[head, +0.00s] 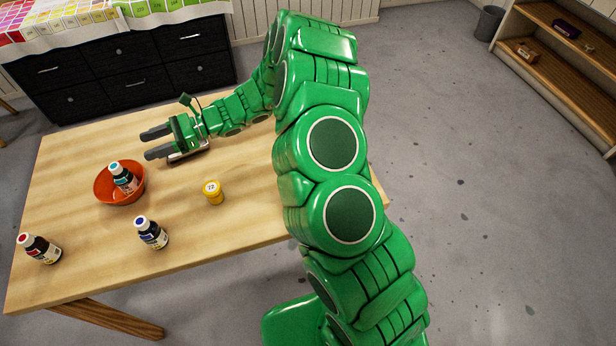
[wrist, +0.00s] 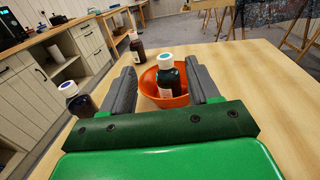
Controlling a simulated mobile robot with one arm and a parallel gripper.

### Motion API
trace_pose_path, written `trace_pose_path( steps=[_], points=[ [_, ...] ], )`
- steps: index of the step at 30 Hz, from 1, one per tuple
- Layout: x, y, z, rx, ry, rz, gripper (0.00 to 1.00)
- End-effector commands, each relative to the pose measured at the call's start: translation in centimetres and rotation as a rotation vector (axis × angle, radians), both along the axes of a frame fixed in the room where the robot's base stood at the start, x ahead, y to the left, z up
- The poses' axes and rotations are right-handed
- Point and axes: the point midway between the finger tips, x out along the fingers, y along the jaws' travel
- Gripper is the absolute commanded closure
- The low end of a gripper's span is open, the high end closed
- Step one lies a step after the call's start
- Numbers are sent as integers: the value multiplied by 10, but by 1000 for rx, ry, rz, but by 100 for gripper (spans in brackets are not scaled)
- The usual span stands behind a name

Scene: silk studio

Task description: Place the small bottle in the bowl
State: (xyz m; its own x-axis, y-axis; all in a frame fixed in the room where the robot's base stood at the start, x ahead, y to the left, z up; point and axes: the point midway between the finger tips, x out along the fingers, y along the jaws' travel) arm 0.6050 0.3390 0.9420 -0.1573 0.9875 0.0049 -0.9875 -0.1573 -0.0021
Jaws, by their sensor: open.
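A small dark bottle with a teal cap (head: 124,178) stands tilted inside the orange bowl (head: 103,192) on the wooden table. In the wrist view the teal-capped bottle (wrist: 168,76) and the bowl (wrist: 168,102) lie beyond my fingers. My gripper (head: 152,144) is open and empty, above the table behind and to the right of the bowl, apart from it. In the wrist view my gripper's fingers (wrist: 163,85) are spread wide with nothing held between them.
A bottle with a blue cap (head: 151,233), a bottle with a red cap (head: 39,248) and a yellow jar (head: 213,192) stand on the table (head: 90,283). Black drawers (head: 130,70) stand behind. The table between the bowl and its front edge has free room.

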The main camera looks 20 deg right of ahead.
Motion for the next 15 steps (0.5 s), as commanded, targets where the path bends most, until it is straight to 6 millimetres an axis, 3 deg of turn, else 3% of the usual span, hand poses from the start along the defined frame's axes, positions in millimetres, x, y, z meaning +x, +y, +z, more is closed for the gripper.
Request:
trace_pose_path(
  steps=[5,15],
  points=[
    [-15,1,20,-8,-50,44,39],
    [-80,-10,80,-65,-261,218,39]
  ],
)
